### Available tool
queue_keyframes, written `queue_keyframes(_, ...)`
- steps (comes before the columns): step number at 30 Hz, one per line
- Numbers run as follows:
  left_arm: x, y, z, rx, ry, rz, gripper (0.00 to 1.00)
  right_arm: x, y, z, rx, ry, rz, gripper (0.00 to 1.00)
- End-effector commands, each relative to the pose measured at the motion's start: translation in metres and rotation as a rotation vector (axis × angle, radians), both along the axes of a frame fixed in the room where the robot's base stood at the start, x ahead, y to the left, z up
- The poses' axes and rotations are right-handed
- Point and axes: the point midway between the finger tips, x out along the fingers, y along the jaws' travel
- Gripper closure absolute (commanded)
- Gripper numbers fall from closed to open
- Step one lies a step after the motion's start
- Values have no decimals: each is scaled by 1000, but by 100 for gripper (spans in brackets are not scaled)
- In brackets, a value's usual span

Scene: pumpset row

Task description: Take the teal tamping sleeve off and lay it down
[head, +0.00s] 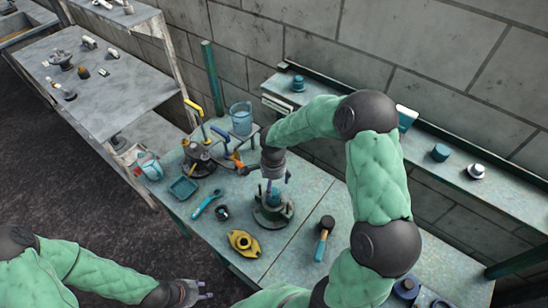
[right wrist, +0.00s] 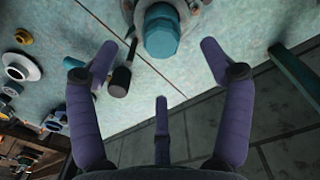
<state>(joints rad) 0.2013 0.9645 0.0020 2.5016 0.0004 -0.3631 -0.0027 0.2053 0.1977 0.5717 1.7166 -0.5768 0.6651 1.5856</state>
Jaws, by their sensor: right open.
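The teal tamping sleeve (head: 274,197) stands upright on a dark green round pump base (head: 272,214) on the workbench. In the right wrist view the teal sleeve (right wrist: 162,30) shows near the top edge, beyond the open fingers. My right gripper (head: 277,183) points down just above the sleeve. In its wrist view the right gripper (right wrist: 158,66) has its purple fingers spread wide, with nothing between them. My left gripper (head: 207,291) is low in the head view, away from the sleeve; its opening is too small to judge.
A dark-headed mallet (head: 324,238) lies right of the base, a yellow flange (head: 243,243) in front. A blue wrench (head: 206,204), teal tray (head: 184,187), yellow-handled pump (head: 198,152) and jug (head: 241,118) stand left. A shelf (head: 460,158) runs along the wall behind.

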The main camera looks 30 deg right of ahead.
Motion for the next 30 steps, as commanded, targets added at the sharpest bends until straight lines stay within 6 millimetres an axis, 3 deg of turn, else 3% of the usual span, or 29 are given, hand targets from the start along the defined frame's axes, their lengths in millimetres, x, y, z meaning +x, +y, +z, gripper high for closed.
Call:
queue_keyframes(7, -2, 0, 0, -1, 3, 1, 60, -1, 0, -11, 1, 2, 2, 20)
queue_keyframes(21, -1, 0, -1, 0, 2, 0, 60, -2, 1, -84, 2, 3, 2, 20)
queue_keyframes(30, -1, 0, -1, 0, 2, 0, 60, -1, 1, -107, 1, 0, 0, 20)
